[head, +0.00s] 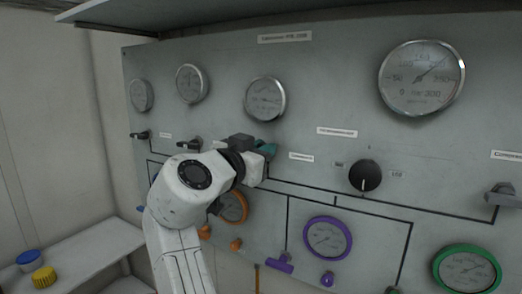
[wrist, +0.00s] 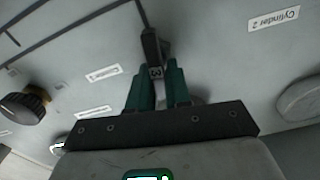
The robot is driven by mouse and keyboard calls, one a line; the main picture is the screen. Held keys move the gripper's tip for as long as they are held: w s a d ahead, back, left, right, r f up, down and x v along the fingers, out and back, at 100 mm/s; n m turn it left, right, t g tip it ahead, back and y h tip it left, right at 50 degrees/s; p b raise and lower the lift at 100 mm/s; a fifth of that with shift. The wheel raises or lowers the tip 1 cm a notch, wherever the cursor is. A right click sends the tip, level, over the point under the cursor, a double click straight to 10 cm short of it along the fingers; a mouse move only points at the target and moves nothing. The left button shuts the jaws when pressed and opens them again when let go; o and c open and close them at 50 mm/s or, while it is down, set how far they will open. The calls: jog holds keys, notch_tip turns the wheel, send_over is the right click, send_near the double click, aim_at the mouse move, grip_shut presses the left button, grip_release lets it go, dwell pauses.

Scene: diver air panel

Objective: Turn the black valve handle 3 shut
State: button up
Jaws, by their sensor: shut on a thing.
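The black valve handle 3 (wrist: 154,50) shows in the wrist view as a narrow black lever with a white "3" on its end. My gripper (wrist: 158,82) has its teal fingers on both sides of the lever's end and is shut on it. In the head view my gripper (head: 264,152) is at the panel, below the third small gauge (head: 265,98). My gripper hides the handle there, so its angle against the pipe line is hard to tell.
Two other black handles (head: 140,134) (head: 188,145) sit to the left on the grey panel (head: 330,60). A black knob (head: 365,176) is to the right, with a grey lever (head: 500,195) beyond it. Purple (head: 328,238) and green (head: 467,270) gauges are lower. A shelf (head: 85,250) holds blue and yellow caps.

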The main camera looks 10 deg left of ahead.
jog(key=shift+f+b, duration=0.15)
jog(key=shift+b, duration=0.3)
grip_shut()
jog(key=shift+f+m+b, duration=0.1)
jog(key=shift+m+b, duration=0.2)
jog(key=shift+b, duration=0.15)
jog(key=m+b, duration=0.1)
jog(key=b, duration=0.1)
jog(key=m+b, duration=0.1)
jog(key=b, duration=0.1)
jog(key=shift+d+f, duration=0.2)
jog(key=shift+s+d+f+m+b, duration=0.1)
jog(key=shift+d+f+m+b, duration=0.1)
jog(key=shift+m+b, duration=1.8)
jog(key=shift+s+d+f+m+b, duration=0.1)
jog(key=shift+d+f+m+b, duration=0.1)
jog(key=shift+m+b, duration=1.8)
jog(key=shift+s+d+f+m+b, duration=0.15)
jog(key=shift+m+b, duration=1.1)
jog(key=shift+m, duration=1.45)
jog(key=shift+w, duration=0.1)
jog(key=o, duration=0.7)
grip_release()
